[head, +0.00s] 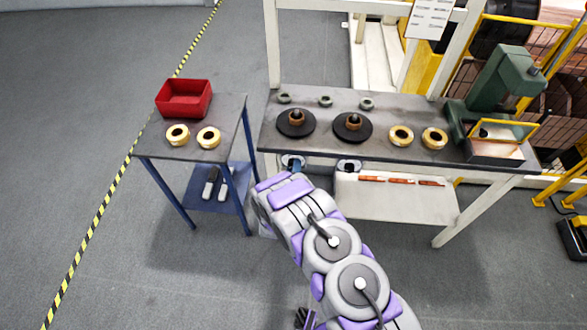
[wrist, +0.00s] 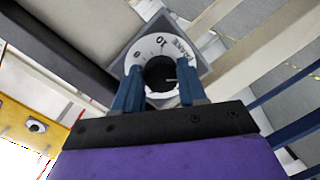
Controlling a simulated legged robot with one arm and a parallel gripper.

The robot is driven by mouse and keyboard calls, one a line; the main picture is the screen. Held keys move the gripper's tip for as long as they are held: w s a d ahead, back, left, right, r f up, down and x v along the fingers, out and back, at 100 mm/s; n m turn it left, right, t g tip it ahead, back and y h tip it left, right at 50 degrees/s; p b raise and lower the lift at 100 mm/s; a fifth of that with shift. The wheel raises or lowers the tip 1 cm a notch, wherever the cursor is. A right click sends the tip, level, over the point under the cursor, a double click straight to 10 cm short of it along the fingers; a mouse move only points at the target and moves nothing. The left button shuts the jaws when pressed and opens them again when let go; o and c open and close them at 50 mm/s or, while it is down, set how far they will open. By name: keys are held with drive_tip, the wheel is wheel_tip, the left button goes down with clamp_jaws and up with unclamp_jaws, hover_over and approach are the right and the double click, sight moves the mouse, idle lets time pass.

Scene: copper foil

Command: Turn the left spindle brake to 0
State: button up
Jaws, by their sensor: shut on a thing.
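The left spindle brake dial (head: 289,158) is on the front of the bench, under the left spindle (head: 296,122). In the wrist view its white dial face (wrist: 143,53) shows 0, 10 and part of the word BRAKE. My gripper (wrist: 161,84) has its blue fingers on both sides of the black brake knob (wrist: 158,70) and is shut on it. A short white mark on the knob points to the right in the wrist view, away from the 0. In the head view my gripper (head: 296,165) is at this dial, and my arm hides part of it.
The right brake dial (head: 349,165) is close by on the bench front (head: 385,157). The right spindle (head: 353,125), yellow rings (head: 401,136) and a green machine (head: 500,90) stand on the bench. A side table (head: 180,151) with a red bin (head: 184,98) is at left.

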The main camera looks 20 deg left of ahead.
drive_tip(key=o, duration=1)
drive_tip(key=shift+a+f, duration=0.1)
drive_tip(key=shift+a, duration=0.2)
drive_tip(key=shift+o, duration=0.2)
drive_tip(key=shift+s+d, duration=0.1)
drive_tip(key=shift+d, duration=0.05)
drive_tip(key=p+v, duration=0.3)
drive_tip(key=v, duration=1.4)
